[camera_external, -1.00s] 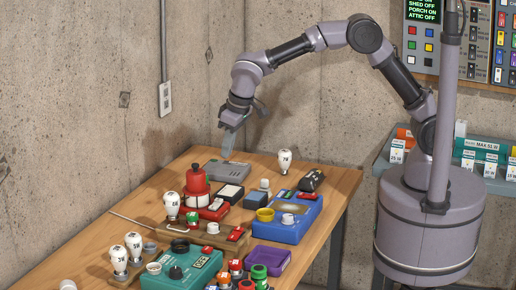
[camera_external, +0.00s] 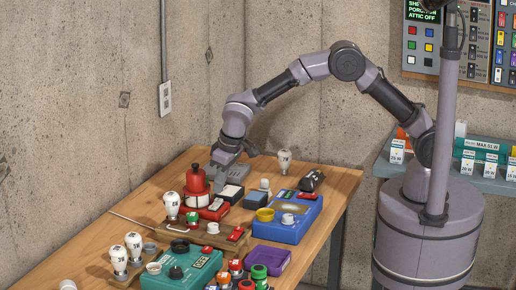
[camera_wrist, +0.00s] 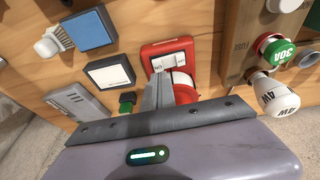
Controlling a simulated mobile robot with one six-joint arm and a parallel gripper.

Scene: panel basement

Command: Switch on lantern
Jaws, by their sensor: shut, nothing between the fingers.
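The red lantern (camera_external: 196,182) stands on the workbench, with a red dome, a pale middle band and a flat red base. In the wrist view its red base (camera_wrist: 149,53) carries a white rocker marked ON. The round red dome (camera_wrist: 184,78) is partly hidden behind my fingers. My gripper (camera_wrist: 160,76) is shut and empty, its fingertips close to the near edge of the rocker. I cannot tell whether they touch it. In the external view my gripper (camera_external: 218,168) is low, just behind and right of the lantern, with its tips hidden.
A grey box (camera_wrist: 77,101) and black-framed panels with white (camera_wrist: 110,74) and blue (camera_wrist: 88,33) faces lie beside the lantern.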

